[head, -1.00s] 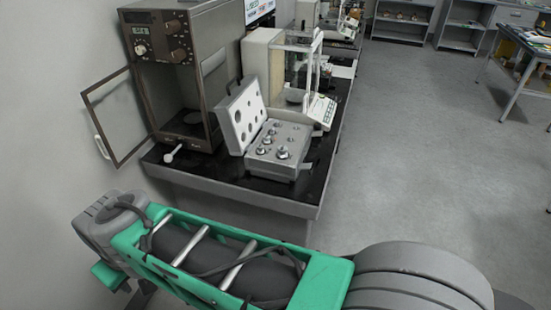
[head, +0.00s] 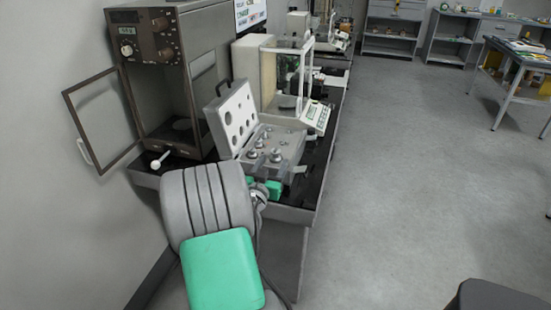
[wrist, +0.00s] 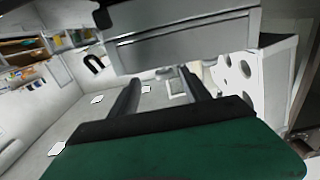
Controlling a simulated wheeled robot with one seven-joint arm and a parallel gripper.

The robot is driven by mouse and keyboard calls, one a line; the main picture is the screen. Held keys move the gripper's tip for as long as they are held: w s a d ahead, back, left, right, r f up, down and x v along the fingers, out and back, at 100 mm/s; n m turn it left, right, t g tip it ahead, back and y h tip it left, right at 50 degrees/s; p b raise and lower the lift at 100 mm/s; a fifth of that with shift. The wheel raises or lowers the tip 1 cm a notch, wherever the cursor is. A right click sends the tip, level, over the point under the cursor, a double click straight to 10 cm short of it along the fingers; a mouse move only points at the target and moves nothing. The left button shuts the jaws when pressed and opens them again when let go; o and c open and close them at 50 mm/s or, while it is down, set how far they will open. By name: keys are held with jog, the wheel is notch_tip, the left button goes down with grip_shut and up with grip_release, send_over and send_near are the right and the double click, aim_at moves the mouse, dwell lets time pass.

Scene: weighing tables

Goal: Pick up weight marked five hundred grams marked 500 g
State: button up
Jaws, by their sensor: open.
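The open weight case (head: 290,150) sits on the black-topped table, its perforated lid (head: 232,118) raised at the left. Several metal weights stand in it. The largest-looking one (head: 276,155) is near the front edge. No mark is legible, so I cannot tell which is 500 g. In the wrist view my gripper (wrist: 160,93) is open and empty, its dark fingers apart. The case's grey side (wrist: 185,42) and its lid with holes (wrist: 236,75) show beyond the fingers; no weight shows there. In the head view my arm hides most of the gripper, close to the case's front.
A brown cabinet (head: 178,75) with its glass door (head: 103,120) swung open stands left of the case. A glass-sided balance (head: 285,80) stands behind it. The table's front edge (head: 290,213) is close to my arm.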

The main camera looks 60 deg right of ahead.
aim_at(275, 157)
jog(key=d, duration=0.2)
jog(key=w+d+p, duration=0.1)
jog(key=d, duration=0.2)
jog(key=shift+w+d+f, duration=0.25)
jog(key=shift+w+d, duration=0.05)
jog(key=shift+d, duration=0.05)
jog(key=shift+c, duration=0.3)
jog(key=shift+a, duration=0.1)
grip_shut()
jog(key=shift+f, duration=0.15)
dwell(0.4)
